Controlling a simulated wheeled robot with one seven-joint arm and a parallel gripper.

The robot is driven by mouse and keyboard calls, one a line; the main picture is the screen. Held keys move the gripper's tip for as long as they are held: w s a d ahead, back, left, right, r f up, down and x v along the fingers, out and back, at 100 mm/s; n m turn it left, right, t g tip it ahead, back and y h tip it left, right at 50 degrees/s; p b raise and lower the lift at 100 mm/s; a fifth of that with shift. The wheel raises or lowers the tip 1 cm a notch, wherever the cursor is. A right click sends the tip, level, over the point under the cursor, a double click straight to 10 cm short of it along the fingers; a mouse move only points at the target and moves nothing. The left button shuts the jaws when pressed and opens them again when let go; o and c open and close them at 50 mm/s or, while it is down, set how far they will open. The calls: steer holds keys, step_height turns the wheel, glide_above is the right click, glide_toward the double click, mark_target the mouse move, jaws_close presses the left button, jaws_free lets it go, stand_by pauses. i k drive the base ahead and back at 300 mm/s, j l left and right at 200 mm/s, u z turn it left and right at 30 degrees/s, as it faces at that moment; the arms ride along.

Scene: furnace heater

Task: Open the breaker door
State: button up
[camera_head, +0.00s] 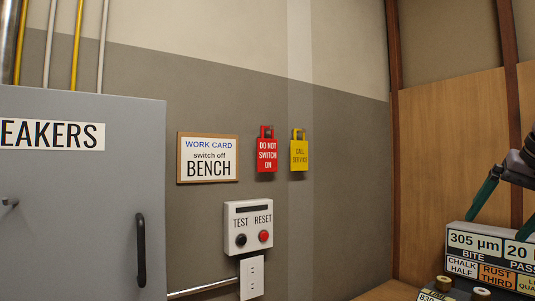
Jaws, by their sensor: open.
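The breaker door (75,220) is the large grey panel at the left, cut off by the left and lower picture edges. A white sign (55,134) on it reads "EAKERS", its start out of view. A black vertical bar handle (141,250) sits near the door's right edge. A small dark knob or latch (9,202) shows at the far left. No gap shows along the visible edges, and the door looks shut.
Right of the door are a work card (208,158) reading "switch off BENCH", red (267,155) and yellow (299,155) tags, and a TEST/RESET box (248,228) above an outlet (252,278).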

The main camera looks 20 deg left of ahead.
mark_target(82, 178)
steer(key=u, duration=2.3)
steer(key=k+j, duration=0.15)
steer(key=j, duration=0.2)
steer(key=k+j+z, duration=0.1)
steer(key=j, duration=0.3)
steer(key=k, duration=0.05)
